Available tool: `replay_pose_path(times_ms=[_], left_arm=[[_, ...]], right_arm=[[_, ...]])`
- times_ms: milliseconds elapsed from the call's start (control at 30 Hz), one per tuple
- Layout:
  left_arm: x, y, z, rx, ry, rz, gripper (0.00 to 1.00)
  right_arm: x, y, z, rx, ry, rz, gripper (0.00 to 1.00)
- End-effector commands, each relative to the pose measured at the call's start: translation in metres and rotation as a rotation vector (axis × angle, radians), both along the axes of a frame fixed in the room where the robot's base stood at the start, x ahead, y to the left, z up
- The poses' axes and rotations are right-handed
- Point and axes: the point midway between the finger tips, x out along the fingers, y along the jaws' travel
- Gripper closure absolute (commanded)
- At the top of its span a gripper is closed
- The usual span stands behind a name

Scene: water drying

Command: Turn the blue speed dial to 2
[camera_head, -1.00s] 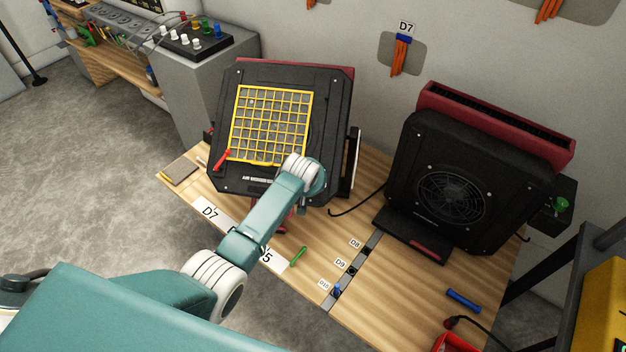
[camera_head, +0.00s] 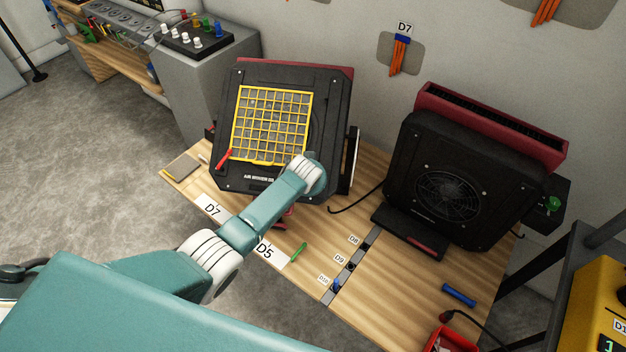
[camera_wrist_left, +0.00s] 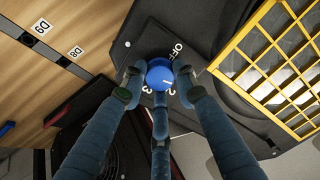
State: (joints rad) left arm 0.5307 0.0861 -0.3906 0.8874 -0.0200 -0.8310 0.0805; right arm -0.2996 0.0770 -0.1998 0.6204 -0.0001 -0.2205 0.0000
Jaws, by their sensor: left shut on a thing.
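The blue speed dial (camera_wrist_left: 159,72) sits on the dark panel of the air mover with the yellow grille (camera_wrist_left: 268,58). The labels OFF, 3 and 2 show around it in the left wrist view. A white mark on the dial seems to point to the lower right, toward the 2. My left gripper (camera_wrist_left: 160,80) has its fingers closed around the dial, from both sides and from below. In the head view the same air mover (camera_head: 225,165) stands at the left of the table, and my left wrist hides the dial and gripper. My right gripper is not in view.
A second black fan unit (camera_head: 410,160) stands at the right of the wooden table (camera_head: 400,290). A green marker (camera_head: 299,252) and a blue cylinder (camera_head: 459,295) lie on the table. A yellow device (camera_head: 595,310) is at the right edge.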

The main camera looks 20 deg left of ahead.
Motion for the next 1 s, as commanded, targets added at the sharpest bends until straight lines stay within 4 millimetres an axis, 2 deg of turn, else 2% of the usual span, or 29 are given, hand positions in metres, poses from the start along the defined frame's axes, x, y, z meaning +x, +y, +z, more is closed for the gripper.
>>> replay_pose_path(times_ms=[600,1000], left_arm=[[0.002,0.0,0.003,0.317,0.035,-0.451,0.97],[0.002,-0.001,0.003,0.423,0.045,-0.603,0.97]], right_arm=[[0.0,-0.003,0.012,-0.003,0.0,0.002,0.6],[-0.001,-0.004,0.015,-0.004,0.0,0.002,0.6]])
